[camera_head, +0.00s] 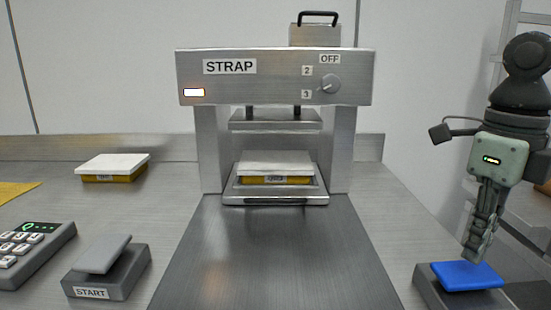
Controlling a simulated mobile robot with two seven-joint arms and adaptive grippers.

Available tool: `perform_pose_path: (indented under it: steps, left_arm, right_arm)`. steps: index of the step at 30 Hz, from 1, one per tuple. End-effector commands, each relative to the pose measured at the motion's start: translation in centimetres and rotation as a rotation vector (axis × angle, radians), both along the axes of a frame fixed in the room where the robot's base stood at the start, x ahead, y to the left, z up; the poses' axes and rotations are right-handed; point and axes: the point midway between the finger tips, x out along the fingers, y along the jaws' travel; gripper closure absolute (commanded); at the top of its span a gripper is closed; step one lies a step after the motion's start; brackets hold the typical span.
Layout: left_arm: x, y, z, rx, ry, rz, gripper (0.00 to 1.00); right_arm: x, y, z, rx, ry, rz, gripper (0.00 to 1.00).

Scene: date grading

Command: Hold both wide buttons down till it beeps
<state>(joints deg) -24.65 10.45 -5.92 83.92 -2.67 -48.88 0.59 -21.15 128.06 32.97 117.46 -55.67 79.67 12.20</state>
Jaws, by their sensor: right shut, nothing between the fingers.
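A wide grey button (105,254) sits tilted on a dark base labelled START at the front left. A wide blue button (467,275) sits on a dark base at the front right. My right gripper (474,254) is shut and empty, pointing down with its fingertips at the blue button's upper edge; I cannot tell whether they touch or press it. My left gripper is not in view. The steel strapping machine (275,77) marked STRAP stands at the back centre with its small rectangular lamp (194,92) lit white. A white-topped yellow box (275,172) lies on its lower plate under the raised press plate.
Another white-topped yellow box (112,168) lies at the back left. A keypad (32,250) stands at the left edge, near a yellow sheet (15,192). The steel bench between the two buttons is clear.

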Motion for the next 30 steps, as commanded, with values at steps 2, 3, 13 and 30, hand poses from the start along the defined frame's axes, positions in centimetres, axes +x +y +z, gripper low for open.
perform_pose_path:
  steps: [2,3,13,30]
  left_arm:
    - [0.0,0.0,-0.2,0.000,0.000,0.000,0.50]
    - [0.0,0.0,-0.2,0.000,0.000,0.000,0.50]
    - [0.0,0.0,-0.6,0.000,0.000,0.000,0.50]
    - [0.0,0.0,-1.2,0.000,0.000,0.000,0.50]
  right_arm:
    - [0.0,0.0,-0.2,0.000,0.000,0.000,1.00]
    - [0.0,0.0,-0.2,0.000,0.000,0.000,1.00]
    - [0.0,0.0,-0.6,0.000,0.000,0.000,1.00]
    - [0.0,0.0,-1.3,0.000,0.000,0.000,1.00]
